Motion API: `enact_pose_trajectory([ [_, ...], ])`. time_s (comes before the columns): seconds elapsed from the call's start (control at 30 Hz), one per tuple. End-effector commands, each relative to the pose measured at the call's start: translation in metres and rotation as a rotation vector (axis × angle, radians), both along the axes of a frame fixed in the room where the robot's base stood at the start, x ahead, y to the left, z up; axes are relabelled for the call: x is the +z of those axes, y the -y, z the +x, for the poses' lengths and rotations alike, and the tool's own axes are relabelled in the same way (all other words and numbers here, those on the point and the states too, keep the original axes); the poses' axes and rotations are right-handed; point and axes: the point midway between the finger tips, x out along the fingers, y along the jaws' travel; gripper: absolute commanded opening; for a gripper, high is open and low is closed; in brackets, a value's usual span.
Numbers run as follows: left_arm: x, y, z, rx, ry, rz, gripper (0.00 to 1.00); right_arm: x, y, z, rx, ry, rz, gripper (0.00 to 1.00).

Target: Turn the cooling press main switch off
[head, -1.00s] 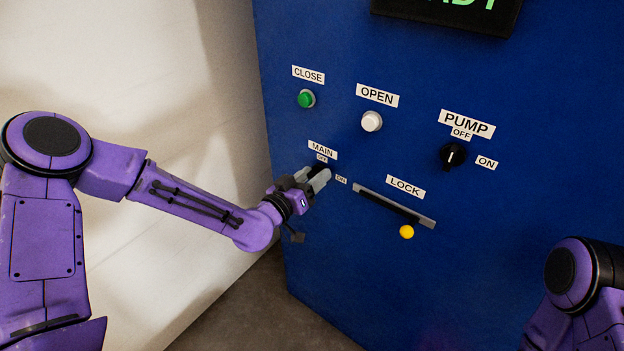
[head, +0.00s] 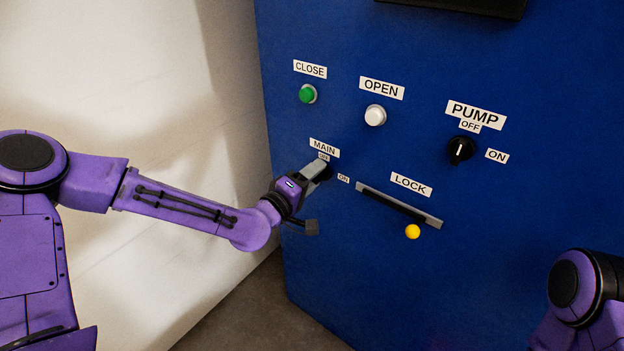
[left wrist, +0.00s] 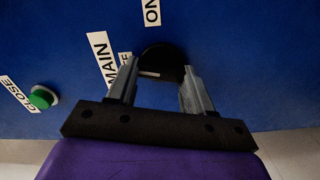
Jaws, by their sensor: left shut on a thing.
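The main switch is a black round knob (head: 326,174) on the blue press panel, under the MAIN label (head: 324,147). Its OFF label (head: 323,157) is above it and its ON label (head: 343,178) to its right. My left gripper (head: 317,170) is at the knob and covers much of it. In the left wrist view, the fingers of my left gripper (left wrist: 160,80) are shut on the knob (left wrist: 163,58), one on each side. The left finger partly hides the OFF label. I cannot tell which way the knob's pointer faces. My right gripper is out of view.
Above are a green CLOSE button (head: 307,94) and a white OPEN button (head: 375,115). To the right are the yellow-tipped LOCK lever (head: 412,231) in its slot and the PUMP knob (head: 461,150). A pale wall (head: 150,80) stands at left.

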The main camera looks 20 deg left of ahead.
Motion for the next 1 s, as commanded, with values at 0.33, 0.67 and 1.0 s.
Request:
enact_pose_trajectory([
  [0.33, -0.0027, -0.0007, 0.0001, 0.001, -0.070, -0.191, 0.21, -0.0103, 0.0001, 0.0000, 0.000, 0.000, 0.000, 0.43],
  [0.67, -0.0023, -0.0006, 0.0000, 0.001, -0.094, -0.256, 0.21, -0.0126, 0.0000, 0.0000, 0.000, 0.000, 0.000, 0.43],
  [1.0, -0.0023, -0.0004, -0.0001, 0.002, -0.096, -0.261, 0.21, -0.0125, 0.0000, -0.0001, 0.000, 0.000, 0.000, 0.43],
])
